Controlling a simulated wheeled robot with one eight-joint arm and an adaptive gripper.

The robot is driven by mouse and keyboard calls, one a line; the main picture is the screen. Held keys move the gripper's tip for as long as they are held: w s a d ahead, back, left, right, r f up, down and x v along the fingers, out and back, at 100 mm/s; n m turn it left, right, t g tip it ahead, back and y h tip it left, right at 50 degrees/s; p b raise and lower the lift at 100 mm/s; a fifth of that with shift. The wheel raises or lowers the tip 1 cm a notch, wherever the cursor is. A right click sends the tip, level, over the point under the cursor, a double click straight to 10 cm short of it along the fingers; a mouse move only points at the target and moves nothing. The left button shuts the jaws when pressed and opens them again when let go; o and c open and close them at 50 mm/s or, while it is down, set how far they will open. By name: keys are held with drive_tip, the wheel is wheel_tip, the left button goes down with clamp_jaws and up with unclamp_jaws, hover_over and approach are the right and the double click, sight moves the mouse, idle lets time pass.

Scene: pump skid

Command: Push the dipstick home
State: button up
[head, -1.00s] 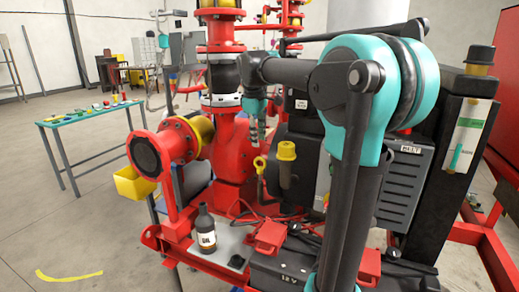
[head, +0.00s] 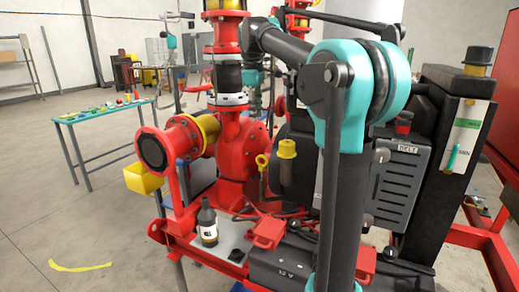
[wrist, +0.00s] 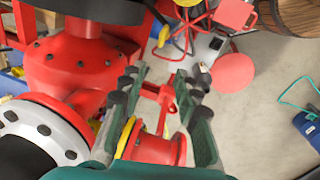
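My gripper (head: 254,98) hangs above and behind the dipstick in the head view, small and partly lost against the pump. In the wrist view my gripper (wrist: 158,85) shows its two dark green fingers spread apart with nothing held between them. A small yellow shape shows beyond the fingertips there, but I cannot tell whether it is the dipstick.
An oil bottle (head: 208,223) stands on the skid's front plate, left of the battery (head: 290,265). The red pump flange (head: 153,152) and pipework are close to my gripper. A teal bench (head: 100,112) stands back left. The floor at left is clear apart from a yellow mark.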

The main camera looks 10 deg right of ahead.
approach(262, 164)
drive_tip(key=w+f, duration=0.1)
drive_tip(key=f, duration=0.2)
drive_tip(key=w+f, duration=0.1)
drive_tip(key=f, duration=0.1)
drive_tip(key=shift+w+a+f, duration=0.1)
drive_tip(key=shift+w+a, duration=0.2)
drive_tip(key=shift+a, duration=0.05)
clamp_jaws()
idle(0.4)
